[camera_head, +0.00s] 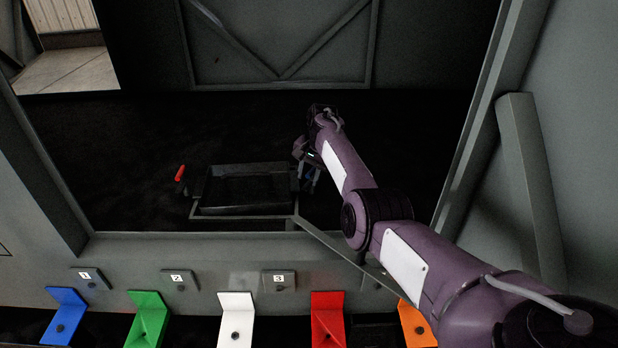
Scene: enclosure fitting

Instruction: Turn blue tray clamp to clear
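A dark tray (248,208) sits inside the enclosure, seen through its opening. A red clamp handle (180,173) stands at the tray's left side. My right arm reaches in from the lower right, and my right gripper (309,176) is at the tray's right side. A small bluish patch shows at the gripper's fingers; it may be the blue tray clamp, but the gripper hides most of it. The fingers are too small and dark to tell whether they are open or shut. My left gripper is not in view.
Blue (64,316), green (147,318), white (236,320), red (328,319) and orange (414,325) brackets line the front, below plates numbered 1, 2 and 3. A slanted grey post (528,180) stands at the right. The enclosure's left part is dark and looks free.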

